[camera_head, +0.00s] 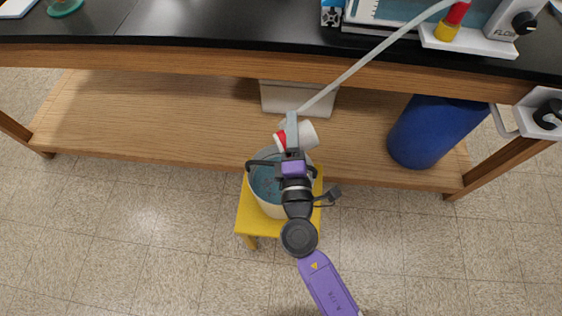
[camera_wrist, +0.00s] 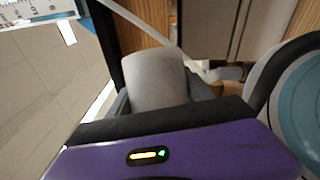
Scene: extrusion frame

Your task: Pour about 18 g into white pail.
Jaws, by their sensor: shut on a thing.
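My gripper (camera_head: 291,128) is shut on a white container (camera_head: 309,134) with a red part on its left side. The container lies tilted sideways in the head view, at the far rim of the white pail. In the wrist view the container (camera_wrist: 157,80) is a plain pale cylinder between the jaws; its opening and contents are hidden. The white pail (camera_head: 272,208) stands on a yellow stool, partly covered by my arm, with a teal-blue inside. In the wrist view the pail (camera_wrist: 262,85) is at the right edge. No falling stream is visible.
The yellow stool (camera_head: 251,219) stands before a wooden lower shelf (camera_head: 150,115). A pale bin (camera_head: 285,97) and a blue cylinder (camera_head: 430,130) are on the shelf. A pale hose (camera_head: 365,60) slopes from the black benchtop (camera_head: 200,22) to near my gripper. Floor left is clear.

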